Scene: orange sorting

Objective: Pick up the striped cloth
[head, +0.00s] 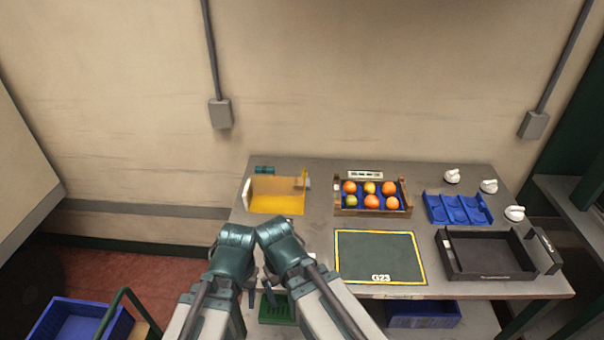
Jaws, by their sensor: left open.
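I cannot make out a striped cloth anywhere in the head view. My two arms rise from the bottom and bend at teal joints in front of the table's left part, hiding some of its front edge. My left gripper (261,292) shows as small dark fingers between the arm links, low in front of the table; it is open, and I see nothing between its fingers. My right gripper cannot be made out.
The grey table (318,205) holds a yellow holder (277,204), a crate of oranges (344,211), a blue divided tray (458,222), a dark green mat (380,255), a black tray (485,276) and white knob-like objects (452,176). Blue (424,322) and green (276,312) crates sit below.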

